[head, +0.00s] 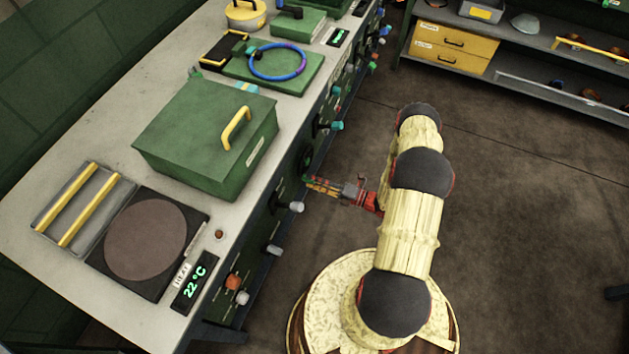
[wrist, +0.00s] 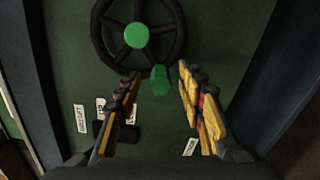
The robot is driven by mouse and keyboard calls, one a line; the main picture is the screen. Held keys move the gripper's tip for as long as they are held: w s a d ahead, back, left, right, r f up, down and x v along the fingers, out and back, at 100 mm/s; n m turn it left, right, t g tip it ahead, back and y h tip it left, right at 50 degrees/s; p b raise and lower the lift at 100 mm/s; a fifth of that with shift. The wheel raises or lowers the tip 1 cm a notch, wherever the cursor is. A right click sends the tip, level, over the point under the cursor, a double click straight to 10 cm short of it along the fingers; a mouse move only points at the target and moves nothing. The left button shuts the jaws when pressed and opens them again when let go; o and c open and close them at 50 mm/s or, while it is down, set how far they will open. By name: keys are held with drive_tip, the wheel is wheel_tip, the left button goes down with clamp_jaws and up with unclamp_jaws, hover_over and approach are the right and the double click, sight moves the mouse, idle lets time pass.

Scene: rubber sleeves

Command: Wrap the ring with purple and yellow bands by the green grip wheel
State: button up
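A dark spoked wheel with a green hub (wrist: 136,36) is on the green counter front in the wrist view. Its green grip (wrist: 159,80) sticks out at the lower right of the rim. My gripper (wrist: 158,72) is open, with the grip between its fingertips in the picture. I cannot tell whether either finger touches it. In the head view my gripper (head: 312,184) points left at the counter front. A blue ring (head: 276,79) with purple parts is on a green block on the counter. I cannot make out yellow on it.
A green lidded box (head: 185,150) with a yellow handle stands on the counter (head: 90,150). A round plate (head: 145,240) with a 22 °C display is nearer. Several knobs stick out of the counter front. Open floor lies right of my arm, with shelves (head: 530,85) behind.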

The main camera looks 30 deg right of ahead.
drive_tip(key=shift+s+d, duration=0.1)
drive_tip(key=v, duration=1.1)
drive_tip(key=shift+s+d, duration=0.25)
drive_tip(key=shift+s, duration=0.05)
